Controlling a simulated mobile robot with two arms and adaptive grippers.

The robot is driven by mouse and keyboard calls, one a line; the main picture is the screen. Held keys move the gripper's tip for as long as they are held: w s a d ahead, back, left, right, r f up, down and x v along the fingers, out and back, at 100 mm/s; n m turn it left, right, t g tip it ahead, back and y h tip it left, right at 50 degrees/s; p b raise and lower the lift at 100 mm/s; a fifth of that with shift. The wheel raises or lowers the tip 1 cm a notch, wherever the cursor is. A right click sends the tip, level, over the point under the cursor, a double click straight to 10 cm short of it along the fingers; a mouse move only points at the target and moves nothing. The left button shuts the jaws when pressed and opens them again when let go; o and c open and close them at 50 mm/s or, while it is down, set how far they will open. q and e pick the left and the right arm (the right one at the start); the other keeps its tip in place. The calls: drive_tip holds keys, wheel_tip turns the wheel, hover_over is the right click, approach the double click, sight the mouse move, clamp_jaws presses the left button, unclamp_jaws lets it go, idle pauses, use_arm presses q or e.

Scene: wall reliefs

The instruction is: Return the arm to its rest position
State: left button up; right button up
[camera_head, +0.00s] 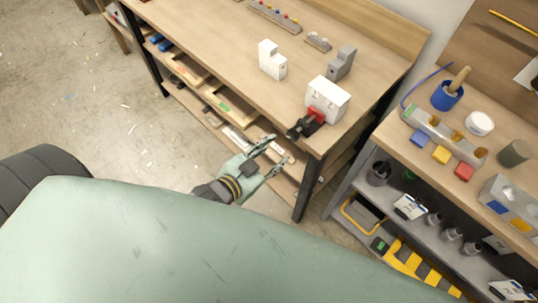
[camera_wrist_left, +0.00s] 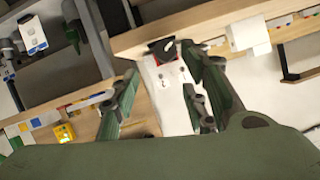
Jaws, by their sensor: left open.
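My left gripper (camera_head: 277,151) is in front of the wooden workbench (camera_head: 205,35), beside its near corner and below the top's edge in the picture. Its two pale green fingers are spread apart with nothing between them. In the left wrist view the gripper (camera_wrist_left: 159,62) also shows open, with dark green fingers on either side of a white and red device with a black knob (camera_wrist_left: 165,72) beyond them. The fingers hold nothing there. My right gripper is not in view.
A red clamp with a black handle (camera_head: 312,118) sticks out at the bench corner beside a white block (camera_head: 328,98). White and grey stepped blocks (camera_head: 272,60) stand on the bench. A second bench (camera_head: 400,135) with a blue cup (camera_head: 446,97) stands right. Open floor (camera_head: 110,120) lies left.

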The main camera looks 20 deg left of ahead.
use_arm(q)
drive_tip(key=shift+s+a+r, duration=0.15)
drive_tip(key=shift+s+r, duration=0.15)
drive_tip(key=shift+s, duration=0.3)
drive_tip(key=shift+f, duration=0.1)
